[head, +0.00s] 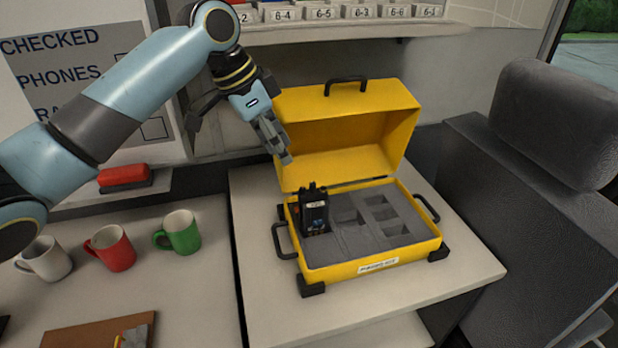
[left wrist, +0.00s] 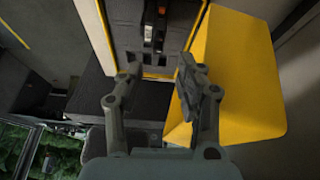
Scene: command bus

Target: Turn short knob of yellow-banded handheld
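One black handheld (head: 315,212) stands upright in the left part of the grey foam in an open yellow case (head: 375,264). Short dark stubs show on its top, with a pale label and blue and orange marks on its front. I cannot make out a yellow band or tell its knobs apart. My left gripper (head: 277,144) is above and behind the handheld, in front of the raised lid, apart from it. In the left wrist view my left gripper (left wrist: 160,72) is open and empty, with the dark handheld (left wrist: 155,25) beyond the fingers near the top edge. My right gripper is not in view.
The case's raised yellow lid (head: 350,130) stands behind the handheld. White, red (head: 110,248) and green mugs stand on the left counter, near a brown board (head: 95,333). A dark seat (head: 555,140) is at the right. The pale tabletop (head: 262,290) left of the case is clear.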

